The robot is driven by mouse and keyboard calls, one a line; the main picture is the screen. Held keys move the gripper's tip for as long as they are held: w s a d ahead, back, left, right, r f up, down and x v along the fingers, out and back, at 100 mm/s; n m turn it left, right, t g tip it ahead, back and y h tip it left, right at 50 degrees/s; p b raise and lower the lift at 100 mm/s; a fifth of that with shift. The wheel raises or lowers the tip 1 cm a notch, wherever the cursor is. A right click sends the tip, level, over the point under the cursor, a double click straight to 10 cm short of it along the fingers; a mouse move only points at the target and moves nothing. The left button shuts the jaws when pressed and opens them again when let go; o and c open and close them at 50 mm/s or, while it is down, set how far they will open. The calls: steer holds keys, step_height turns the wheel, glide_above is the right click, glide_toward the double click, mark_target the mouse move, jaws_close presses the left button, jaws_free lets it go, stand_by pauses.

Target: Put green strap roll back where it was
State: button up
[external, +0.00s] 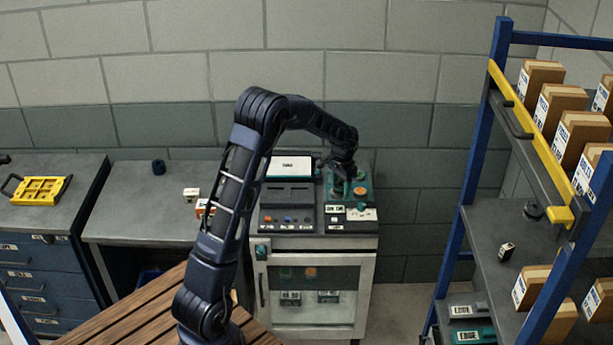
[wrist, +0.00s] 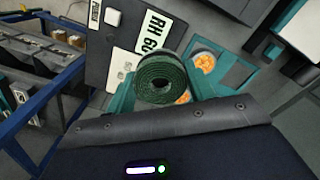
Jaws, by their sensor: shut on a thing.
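The green strap roll (wrist: 160,78) shows end-on in the wrist view as a dark green coil with a hole in its middle. My gripper (external: 343,172) is shut on it, with a teal finger on either side of the roll. In the external view my gripper points down over the teal panel on the right of the cabinet top. The roll is hard to make out there. I cannot tell whether it touches the surface below.
Orange discs (wrist: 205,62) lie on the teal panel close to the roll. A dark console (external: 287,194) and a white-topped box (external: 291,167) stand left of my gripper. A blue rack (external: 473,190) with cartons is at the right. The grey bench (external: 135,205) has free room.

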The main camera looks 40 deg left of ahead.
steer(key=s+a+r+n, duration=0.1)
steer(key=s+a, duration=0.2)
steer(key=a, duration=0.4)
steer(key=s+a+r+n, duration=0.1)
steer(key=s+a, duration=0.1)
steer(key=a, duration=0.5)
step_height(320, 180, up, 7)
steer(key=n, duration=0.7)
glide_above(168, 209)
step_height(168, 209, down, 20)
steer(key=shift+a+r, duration=0.1)
steer(key=shift+r, duration=0.05)
steer(key=o, duration=1)
steer(key=shift+o, duration=0.2)
